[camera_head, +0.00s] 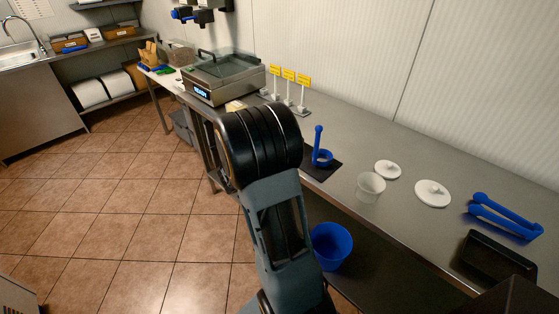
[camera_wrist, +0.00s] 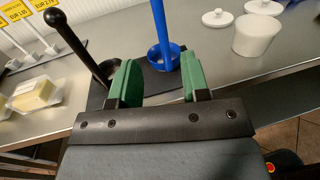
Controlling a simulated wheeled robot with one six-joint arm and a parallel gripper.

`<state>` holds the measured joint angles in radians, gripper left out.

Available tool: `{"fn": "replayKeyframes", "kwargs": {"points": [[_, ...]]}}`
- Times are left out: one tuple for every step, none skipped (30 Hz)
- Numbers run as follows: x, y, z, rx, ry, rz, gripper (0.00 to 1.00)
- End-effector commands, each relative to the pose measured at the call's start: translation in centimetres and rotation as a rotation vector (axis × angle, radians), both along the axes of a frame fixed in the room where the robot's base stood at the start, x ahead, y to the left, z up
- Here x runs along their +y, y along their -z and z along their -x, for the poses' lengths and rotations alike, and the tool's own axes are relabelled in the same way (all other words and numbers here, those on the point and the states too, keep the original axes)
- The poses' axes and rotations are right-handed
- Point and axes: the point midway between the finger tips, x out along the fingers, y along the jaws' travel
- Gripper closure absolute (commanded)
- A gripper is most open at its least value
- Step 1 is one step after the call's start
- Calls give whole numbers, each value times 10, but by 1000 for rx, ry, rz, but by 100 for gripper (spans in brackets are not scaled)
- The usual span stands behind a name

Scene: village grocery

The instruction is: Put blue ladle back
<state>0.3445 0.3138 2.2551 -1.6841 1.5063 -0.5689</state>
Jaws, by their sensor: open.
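The blue ladle (camera_head: 318,146) stands on a dark mat (camera_head: 329,174) on the steel counter, its handle pointing up. In the wrist view the blue ladle (camera_wrist: 166,42) stands beyond my gripper (camera_wrist: 160,62), its round blue bowl low on the dark mat. My gripper's green fingers are open and apart, with nothing held between them. The ladle appears in line with the gap, beyond the fingertips. In the head view my arm hides the gripper. A black-handled ladle (camera_wrist: 75,45) leans left of the blue one.
A white jar (camera_head: 370,187) and two white lids (camera_head: 388,170) stand to the right. Blue tongs (camera_head: 505,217) and a black tray (camera_head: 498,257) lie farther right. Yellow price signs (camera_head: 289,77) and a scale (camera_head: 222,78) stand at the back. A blue bucket (camera_head: 331,245) is below.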

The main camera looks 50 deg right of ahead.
Motion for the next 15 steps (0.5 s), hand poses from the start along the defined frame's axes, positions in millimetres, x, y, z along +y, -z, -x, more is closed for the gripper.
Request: {"fn": "replayKeyframes", "kwargs": {"points": [[2, 0, -1, 0, -1, 0, 57], [3, 0, -1, 0, -1, 0, 57], [4, 0, -1, -2, 0, -1, 57], [5, -1, 0, -8, 2, -4, 57], [6, -1, 1, -20, 7, -11, 57], [9, -2, 4, -47, 19, -29, 57], [13, -2, 7, -76, 33, -47, 57], [17, -2, 11, -115, 49, -72, 57], [25, -2, 17, -181, 77, -115, 57], [33, -1, 22, -242, 103, -156, 57], [42, 0, 27, -310, 130, -201, 57], [56, 4, 34, -409, 172, -268, 57], [68, 6, 38, -488, 204, -323, 57], [81, 9, 42, -570, 241, -380, 57], [99, 13, 46, -677, 288, -458, 57]]}}
